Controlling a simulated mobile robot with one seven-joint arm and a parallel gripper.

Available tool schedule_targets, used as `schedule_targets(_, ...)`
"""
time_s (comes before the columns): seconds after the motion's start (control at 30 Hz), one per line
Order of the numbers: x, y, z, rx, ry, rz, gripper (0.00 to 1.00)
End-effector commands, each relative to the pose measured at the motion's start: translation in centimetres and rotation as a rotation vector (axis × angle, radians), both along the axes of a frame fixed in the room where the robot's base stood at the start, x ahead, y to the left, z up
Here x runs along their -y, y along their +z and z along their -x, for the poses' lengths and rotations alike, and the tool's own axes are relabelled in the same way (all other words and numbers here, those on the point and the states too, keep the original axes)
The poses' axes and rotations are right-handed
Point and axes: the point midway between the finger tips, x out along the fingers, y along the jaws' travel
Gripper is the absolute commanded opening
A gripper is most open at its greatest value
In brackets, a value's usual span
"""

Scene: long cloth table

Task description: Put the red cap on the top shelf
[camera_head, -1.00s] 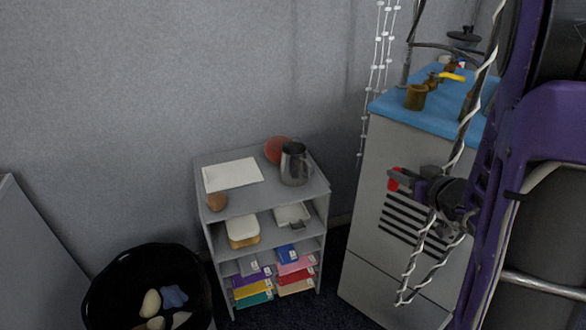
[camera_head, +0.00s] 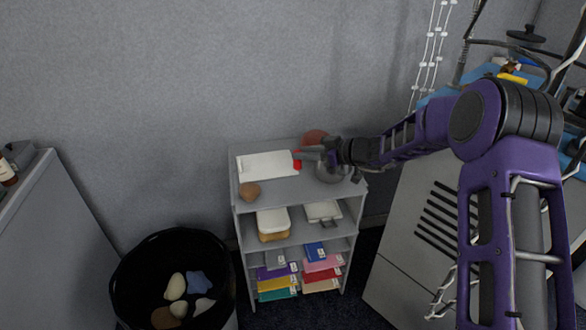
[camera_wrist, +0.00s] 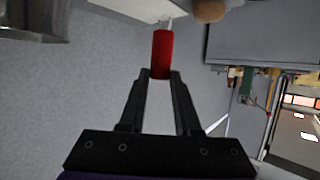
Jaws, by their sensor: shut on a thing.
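The red cap (camera_wrist: 160,54) is held between the two fingertips of my gripper (camera_wrist: 159,78) in the wrist view. My gripper is shut on it. In the head view the red cap (camera_head: 297,160) shows at the tip of my gripper (camera_head: 308,156), over the top shelf (camera_head: 290,190) of the grey shelf unit, by the right end of a white flat item (camera_head: 264,166). I cannot tell whether the cap touches the shelf.
On the top shelf are a brown round object (camera_head: 250,191), a reddish round item (camera_head: 313,137) and a metal pitcher (camera_head: 330,174), partly hidden by my arm. Lower shelves hold containers and coloured boxes. A black bin (camera_head: 130,275) stands left. Bare shelf shows at the front.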

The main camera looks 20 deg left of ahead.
Motion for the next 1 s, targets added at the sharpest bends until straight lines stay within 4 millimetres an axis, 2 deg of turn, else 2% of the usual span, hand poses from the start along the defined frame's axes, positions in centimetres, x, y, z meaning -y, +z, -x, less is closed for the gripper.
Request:
schedule_targets(0.1, -0.8, -1.2, 0.0, -0.004, 0.013, 0.001, 0.0)
schedule_targets(0.3, -0.9, -4.9, 0.0, -0.004, 0.014, 0.001, 0.0)
schedule_targets(0.57, -0.8, -7.2, 0.0, -0.002, 0.014, 0.002, 0.0)
schedule_targets(0.7, -0.8, -9.2, 0.0, -0.004, 0.013, 0.001, 0.0)
schedule_targets(0.8, -0.8, -10.0, 0.0, -0.002, 0.012, 0.001, 0.0)
schedule_targets(1.0, -0.8, -10.0, 0.0, 0.0, 0.013, 0.001, 0.0)
